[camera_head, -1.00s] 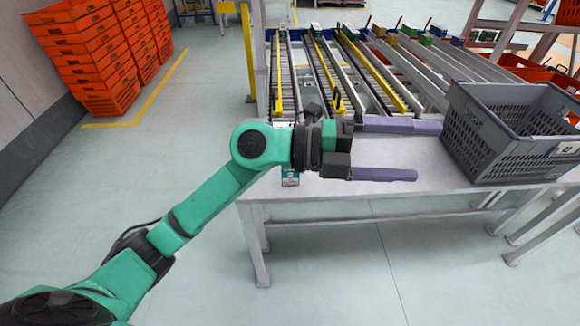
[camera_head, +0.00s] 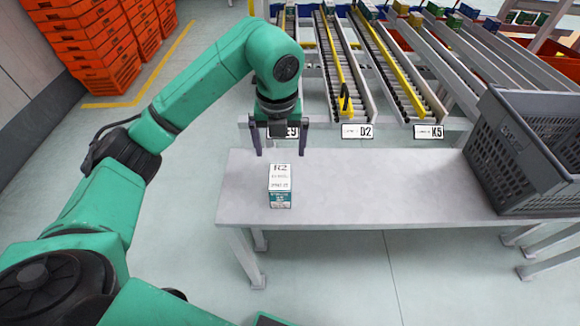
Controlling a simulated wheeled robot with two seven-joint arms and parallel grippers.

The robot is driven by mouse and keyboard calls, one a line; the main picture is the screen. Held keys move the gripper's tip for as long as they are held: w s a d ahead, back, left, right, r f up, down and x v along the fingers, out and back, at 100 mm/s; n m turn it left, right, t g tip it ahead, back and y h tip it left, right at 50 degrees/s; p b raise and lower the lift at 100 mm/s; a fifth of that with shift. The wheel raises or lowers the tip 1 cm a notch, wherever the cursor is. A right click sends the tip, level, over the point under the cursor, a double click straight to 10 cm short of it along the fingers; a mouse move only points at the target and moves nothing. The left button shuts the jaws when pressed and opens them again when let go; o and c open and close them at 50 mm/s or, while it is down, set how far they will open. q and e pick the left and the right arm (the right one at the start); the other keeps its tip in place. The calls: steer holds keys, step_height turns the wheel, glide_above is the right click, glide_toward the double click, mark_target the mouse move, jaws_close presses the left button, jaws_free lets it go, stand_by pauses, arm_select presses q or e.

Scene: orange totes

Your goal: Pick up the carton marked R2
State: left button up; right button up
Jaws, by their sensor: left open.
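The carton marked R2 (camera_head: 280,186) stands on the light grey table (camera_head: 390,190), near its left end. It is a small box with a white top and a teal front. My left gripper (camera_head: 281,152) is open and points down, with its two purple fingers apart. It is just behind and above the carton in the picture, and nothing is between the fingers. I cannot tell the exact height gap. My right gripper is not in view.
A grey crate (camera_head: 515,160) stands on the table's right end. Roller lanes with labels such as D2 (camera_head: 357,131) and K5 (camera_head: 428,132) lie behind the table. Stacked orange totes (camera_head: 90,45) stand at the far left. The table's middle is clear.

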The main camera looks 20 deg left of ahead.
mark_target(281, 184)
arm_select(q)
steer(key=s+f, duration=0.1)
steer(key=s+f+p, duration=0.1)
steer(key=shift+a+f, duration=0.1)
steer(key=shift+f, duration=0.3)
step_height(281, 184, down, 4)
steer(key=shift+r+p, duration=0.15)
steer(key=shift+p, duration=0.3)
steer(key=f+p, duration=0.1)
steer(key=f, duration=0.2)
steer(key=w+f+p, duration=0.1)
steer(key=f, duration=0.2)
steer(key=shift+w+f, duration=0.2)
steer(key=shift+f, duration=0.05)
steer(key=shift+w+f, duration=0.1)
steer(key=shift+f, duration=0.15)
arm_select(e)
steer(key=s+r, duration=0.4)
arm_select(q)
steer(key=shift+f+b, duration=0.1)
steer(key=shift+b, duration=0.2)
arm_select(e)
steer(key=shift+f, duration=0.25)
arm_select(q)
jaws_close()
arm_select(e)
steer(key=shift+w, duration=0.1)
